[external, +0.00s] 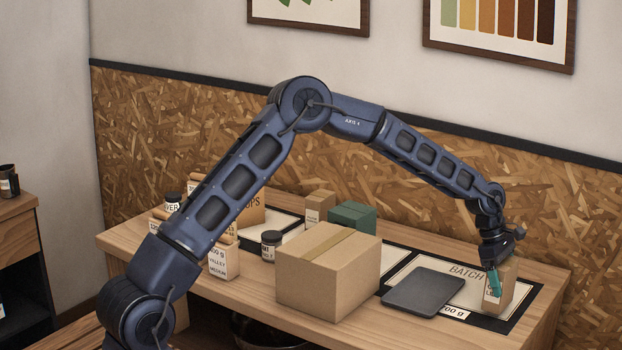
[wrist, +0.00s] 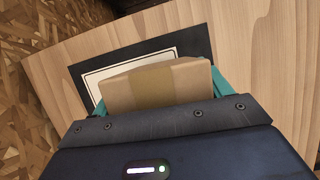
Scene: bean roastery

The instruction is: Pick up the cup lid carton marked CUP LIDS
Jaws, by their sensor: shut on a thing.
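The cup lid carton (external: 507,282) is a small tan cardboard box with a white label, at the right end of the bench. The label is partly covered by a finger, so I can read only part of it. My gripper (external: 495,283) points down and is shut on the carton, with a teal finger against its side. In the wrist view the carton (wrist: 155,88) sits between the two teal fingers (wrist: 160,88), its taped top towards the camera. I cannot tell whether its base touches the mat.
A dark flat slab (external: 423,291) lies left of the carton on the black-bordered BATCH mat (external: 524,314). A large cardboard box (external: 328,275) stands mid-bench, with a green box (external: 352,216), a small tan box (external: 319,206) and a dark jar (external: 271,245) near it. An OSB wall panel (external: 420,170) rises behind.

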